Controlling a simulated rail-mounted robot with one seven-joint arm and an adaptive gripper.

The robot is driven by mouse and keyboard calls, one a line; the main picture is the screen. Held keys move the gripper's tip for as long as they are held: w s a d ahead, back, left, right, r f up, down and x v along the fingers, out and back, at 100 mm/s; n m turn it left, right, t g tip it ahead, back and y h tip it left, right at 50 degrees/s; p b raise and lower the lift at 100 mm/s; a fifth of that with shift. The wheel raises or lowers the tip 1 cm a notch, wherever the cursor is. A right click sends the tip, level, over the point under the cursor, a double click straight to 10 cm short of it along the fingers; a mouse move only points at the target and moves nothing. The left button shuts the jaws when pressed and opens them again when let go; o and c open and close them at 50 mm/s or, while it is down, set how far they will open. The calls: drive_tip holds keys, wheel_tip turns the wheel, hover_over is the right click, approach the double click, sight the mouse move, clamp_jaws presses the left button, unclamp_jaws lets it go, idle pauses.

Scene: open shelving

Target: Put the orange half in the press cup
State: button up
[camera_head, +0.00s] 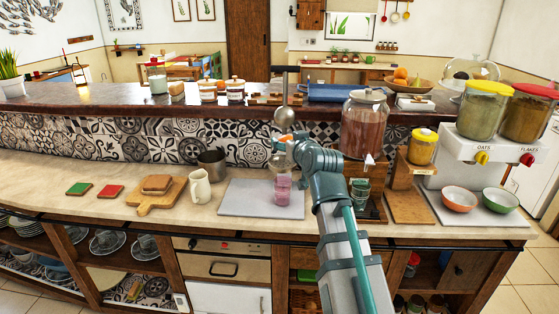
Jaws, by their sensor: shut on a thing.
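The citrus press stands on the counter in the middle, with its lever up and a rounded metal press head (284,115). The press cup (281,160) is below the head, partly hidden by my gripper. My gripper (281,145) is between the head and the cup, its fingers pointing left. It is shut on the orange half (286,137), of which a small orange patch shows just under the head. The half appears to be above the cup; whether they touch is too small to tell. A pink glass (282,190) stands below the cup.
A grey board (240,198) lies under the press. A white jug (200,187), a metal pot (212,162) and a wooden board (150,203) are to the left. A large drink dispenser (365,125) stands close on the right. The raised bar ledge (180,112) runs behind.

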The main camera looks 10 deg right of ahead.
drive_tip(key=d+f+p+x, duration=0.1)
drive_tip(key=f+x, duration=0.1)
drive_tip(key=x, duration=0.6)
drive_tip(key=p, duration=0.1)
hover_over(284, 165)
drive_tip(key=s, duration=0.1)
wheel_tip(284, 165, down, 4)
drive_tip(key=shift+a+r, duration=0.1)
drive_tip(key=shift+w+f, duration=0.4)
drive_tip(key=shift+f, duration=0.25)
drive_tip(key=shift+f+p, duration=0.6)
drive_tip(key=shift+f, duration=1.05)
drive_tip(key=shift+f, duration=0.15)
drive_tip(key=o, duration=1.2)
